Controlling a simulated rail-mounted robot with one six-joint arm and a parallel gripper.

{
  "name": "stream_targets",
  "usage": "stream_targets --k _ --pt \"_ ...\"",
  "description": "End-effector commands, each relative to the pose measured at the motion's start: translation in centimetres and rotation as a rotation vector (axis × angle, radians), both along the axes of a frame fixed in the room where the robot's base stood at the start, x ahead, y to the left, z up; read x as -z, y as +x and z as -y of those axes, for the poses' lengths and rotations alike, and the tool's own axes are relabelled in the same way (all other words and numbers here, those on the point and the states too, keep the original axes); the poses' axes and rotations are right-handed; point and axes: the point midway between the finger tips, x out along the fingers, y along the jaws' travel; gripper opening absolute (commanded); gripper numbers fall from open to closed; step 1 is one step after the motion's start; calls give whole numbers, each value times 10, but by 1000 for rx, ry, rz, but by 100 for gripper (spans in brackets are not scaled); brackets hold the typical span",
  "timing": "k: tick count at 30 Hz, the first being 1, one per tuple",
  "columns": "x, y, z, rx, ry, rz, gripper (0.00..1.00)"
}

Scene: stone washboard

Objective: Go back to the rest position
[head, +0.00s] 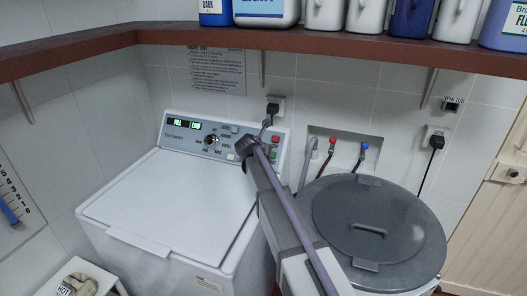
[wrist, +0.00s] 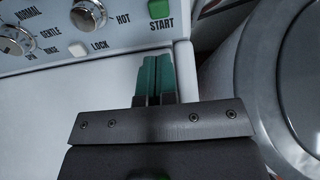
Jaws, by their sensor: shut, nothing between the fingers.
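My gripper (wrist: 153,78) shows in the wrist view with its two teal fingers together and nothing between them. It is over the right side of the washing machine, near the control panel (wrist: 100,30) and below the green START button (wrist: 160,8). In the head view my arm reaches up from the bottom, and its end (head: 246,147) is in front of the right part of the washing machine's panel (head: 185,137). The fingers are hard to make out there. Whether they touch the machine cannot be told.
The white washing machine (head: 165,205) has its lid shut. A grey-lidded round tub (head: 400,215) stands to the right. A brown shelf (head: 330,42) with several bottles runs above. A small white stand (head: 85,265) is at lower left. Hoses and taps (head: 332,145) are on the back wall.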

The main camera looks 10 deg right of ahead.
Motion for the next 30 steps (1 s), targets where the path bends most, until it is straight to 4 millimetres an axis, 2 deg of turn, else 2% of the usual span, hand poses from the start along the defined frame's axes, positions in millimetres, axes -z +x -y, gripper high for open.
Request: stream_targets --k 12,14,17,20,23,24,27,30 --pt "0 0 0 24 25 17 0" --pt "2 -2 1 89 86 46 0" --pt "12 -20 2 333 321 122 0" --pt "30 -79 -2 738 655 213 0" --pt "49 -159 -11 1232 951 297 0" --pt "55 -195 -17 1445 1040 328 0" --pt "66 -288 -32 1950 1157 388 0" --pt "69 -355 -45 2249 1157 394 0"
